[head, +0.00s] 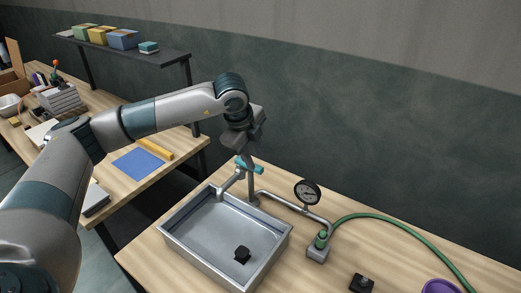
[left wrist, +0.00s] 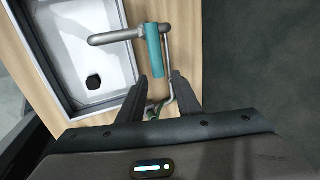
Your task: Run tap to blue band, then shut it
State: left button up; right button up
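The tap (head: 232,181) stands at the back of a grey metal sink (head: 187,255), with its spout over the basin and a teal lever (head: 258,170) on top. My left gripper (head: 246,157) is right above the lever and points down. In the left wrist view the teal lever (left wrist: 153,50) lies just ahead of the fingertips. The two fingers (left wrist: 167,78) are apart with nothing held between them. A round dial gauge (head: 307,192) sits on the pipe right of the tap; its bands and needle are too small to read. No water stream is visible. My right gripper is not in view.
A black square piece (head: 242,255) lies in the sink. A green hose (head: 400,227) runs right from a grey fitting (head: 318,252). A black box with a knob (head: 361,284) and a purple round item (head: 440,286) are at the front right. A shelf (head: 150,55) hangs back left.

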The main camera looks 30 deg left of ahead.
aim_at(259, 167)
pick_arm(q)
jog(key=shift+x, duration=1.8)
jog(key=shift+w+f+b, duration=0.1)
jog(key=shift+f+b, duration=0.15)
jog(key=shift+b, duration=0.4)
jog(key=shift+w+f+b, duration=0.1)
jog(key=shift+f+b, duration=0.2)
jog(key=shift+b, duration=0.15)
